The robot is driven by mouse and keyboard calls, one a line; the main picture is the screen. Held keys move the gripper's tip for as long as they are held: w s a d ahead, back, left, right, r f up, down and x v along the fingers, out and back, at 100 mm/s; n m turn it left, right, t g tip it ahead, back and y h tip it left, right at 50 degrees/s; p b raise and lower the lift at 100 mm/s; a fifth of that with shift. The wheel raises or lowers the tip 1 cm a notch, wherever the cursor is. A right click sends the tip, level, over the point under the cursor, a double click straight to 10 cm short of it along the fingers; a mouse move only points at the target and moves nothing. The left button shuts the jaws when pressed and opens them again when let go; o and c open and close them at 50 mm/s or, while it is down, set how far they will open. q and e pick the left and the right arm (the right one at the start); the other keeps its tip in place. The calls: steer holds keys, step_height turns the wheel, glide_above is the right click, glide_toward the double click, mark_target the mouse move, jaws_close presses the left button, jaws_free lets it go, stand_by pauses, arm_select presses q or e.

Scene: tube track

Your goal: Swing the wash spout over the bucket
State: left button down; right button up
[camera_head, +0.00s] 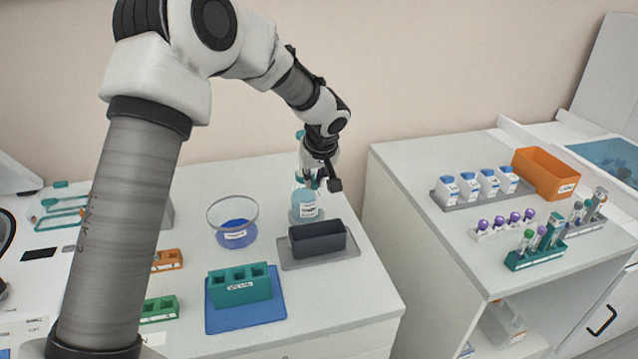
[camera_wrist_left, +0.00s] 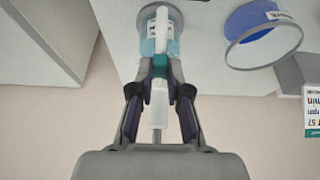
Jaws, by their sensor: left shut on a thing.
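A wash bottle (camera_head: 304,204) with pale blue liquid and a white label stands on a round grey base near the back right of the bench. My left gripper (camera_head: 311,181) is at its top, shut on its teal and white spout part. The bottle's body (camera_wrist_left: 160,42) is beyond the fingertips. A dark grey open bucket (camera_head: 317,241) sits in front of the bottle. Which way the spout tip points is hard to tell in the head view.
The bucket stands on a grey tray (camera_head: 300,265). A glass bowl with blue contents (camera_head: 233,222) is left of the bottle. A teal rack (camera_head: 240,287) stands on a blue mat in front. A second bench with bottles and an orange bin (camera_head: 545,174) is at right, past a gap.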

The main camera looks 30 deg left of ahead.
arm_select(q)
steer(key=shift+s+f+m, duration=0.3)
steer(key=shift+f, duration=0.05)
steer(key=c, duration=1.1)
jaws_free()
steer(key=shift+w+a, duration=0.15)
steer(key=shift+r, duration=0.1)
steer(key=v, duration=1.2)
steer(key=shift+w+a, duration=0.1)
steer(key=shift+a, duration=0.05)
